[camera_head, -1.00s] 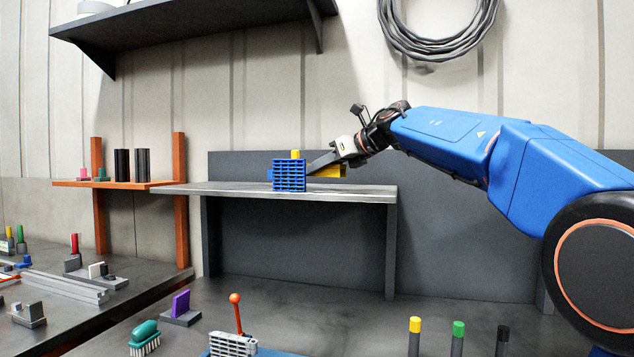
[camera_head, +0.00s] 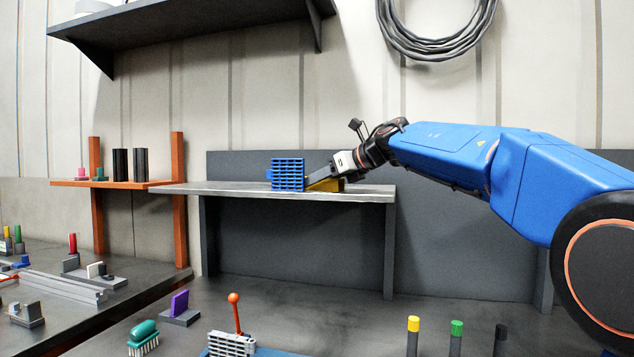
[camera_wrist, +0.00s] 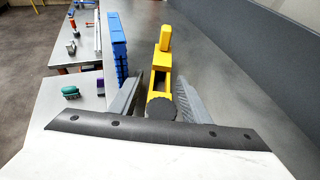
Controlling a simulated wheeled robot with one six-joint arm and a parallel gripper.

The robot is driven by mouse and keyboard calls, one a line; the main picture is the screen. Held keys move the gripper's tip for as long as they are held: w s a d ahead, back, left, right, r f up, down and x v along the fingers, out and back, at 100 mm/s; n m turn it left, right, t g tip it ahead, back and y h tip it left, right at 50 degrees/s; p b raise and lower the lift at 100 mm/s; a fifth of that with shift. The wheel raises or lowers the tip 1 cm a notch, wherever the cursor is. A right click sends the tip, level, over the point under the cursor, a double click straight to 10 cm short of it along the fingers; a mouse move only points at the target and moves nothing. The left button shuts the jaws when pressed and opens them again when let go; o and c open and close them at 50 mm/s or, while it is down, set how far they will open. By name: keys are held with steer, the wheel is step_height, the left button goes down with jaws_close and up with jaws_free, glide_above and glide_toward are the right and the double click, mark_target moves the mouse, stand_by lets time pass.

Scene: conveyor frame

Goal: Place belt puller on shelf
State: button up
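The belt puller seems to be the yellow tool (camera_wrist: 160,78) with a dark round knob (camera_wrist: 160,108), lying between my gripper's fingers in the wrist view. In the head view the yellow tool (camera_head: 325,185) is low at the top of the grey shelf (camera_head: 350,194), right of a blue slatted block (camera_head: 288,174). My gripper (camera_head: 318,180) reaches down to it from the right. In the wrist view my gripper (camera_wrist: 159,84) is open, with gaps between both fingers and the tool. The tool's far end is partly hidden in the head view.
The blue block also shows in the wrist view (camera_wrist: 117,45), close left of my left finger. A grey back panel (camera_head: 440,220) stands behind the shelf. An orange shelf (camera_head: 120,184) adjoins it at left. The shelf right of the tool is clear.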

steer(key=shift+r, duration=0.2)
steer(key=v, duration=1)
steer(key=shift+s+d, duration=0.25)
steer(key=shift+s+d+r, duration=0.3)
steer(key=shift+s+d, duration=0.1)
steer(key=shift+s, duration=0.1)
